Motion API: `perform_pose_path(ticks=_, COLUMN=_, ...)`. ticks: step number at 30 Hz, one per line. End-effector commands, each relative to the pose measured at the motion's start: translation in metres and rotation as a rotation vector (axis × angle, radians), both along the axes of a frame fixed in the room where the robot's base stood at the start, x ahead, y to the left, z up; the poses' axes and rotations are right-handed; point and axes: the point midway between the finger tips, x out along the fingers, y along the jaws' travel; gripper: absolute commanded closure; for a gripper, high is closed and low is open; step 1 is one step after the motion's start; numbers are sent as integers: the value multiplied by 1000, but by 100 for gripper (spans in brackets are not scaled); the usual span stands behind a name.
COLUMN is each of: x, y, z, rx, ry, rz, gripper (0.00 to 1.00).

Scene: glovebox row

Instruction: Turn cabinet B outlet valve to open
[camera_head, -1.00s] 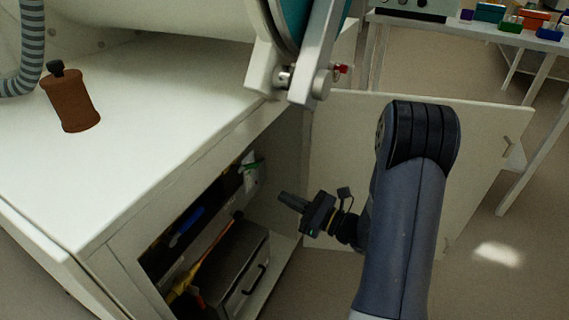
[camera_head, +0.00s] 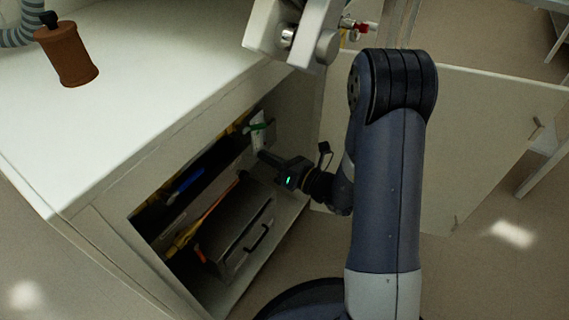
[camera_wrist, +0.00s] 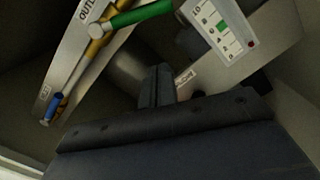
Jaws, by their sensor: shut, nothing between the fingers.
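In the wrist view a green-handled valve (camera_wrist: 142,16) sits on a yellow pipe beside a plate with the partly cut-off lettering "OUTL" (camera_wrist: 88,12). Its handle lies crosswise to the pipe. The green handle also shows in the head view (camera_head: 259,127), inside the open cabinet. A blue handle (camera_wrist: 54,106) sits lower on the pipe, roughly along it. My gripper (camera_head: 266,156) is shut and empty at the cabinet opening, below the green handle in the picture and apart from it. Its narrow fingers show in the wrist view (camera_wrist: 157,84). The cabinet's letter cannot be read.
A white gauge plate (camera_wrist: 220,30) with green marks is right of the valve. A grey box (camera_head: 235,235) with a handle stands on the cabinet floor. The open door (camera_head: 480,130) is behind my arm. A brown bottle (camera_head: 67,55) stands on the worktop.

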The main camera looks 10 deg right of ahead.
Motion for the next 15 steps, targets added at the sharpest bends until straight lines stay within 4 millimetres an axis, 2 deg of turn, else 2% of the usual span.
perform_pose_path(ticks=2, x=9, y=14, z=1, rx=0, ry=0, rz=4, gripper=100)
perform_pose_path(ticks=3, x=13, y=12, z=11, rx=1, ry=-2, rz=0, gripper=100)
perform_pose_path(ticks=6, x=19, y=8, z=22, rx=0, ry=-2, rz=-2, gripper=100)
perform_pose_path(ticks=15, x=29, y=5, z=35, rx=0, ry=-1, rz=-1, gripper=100)
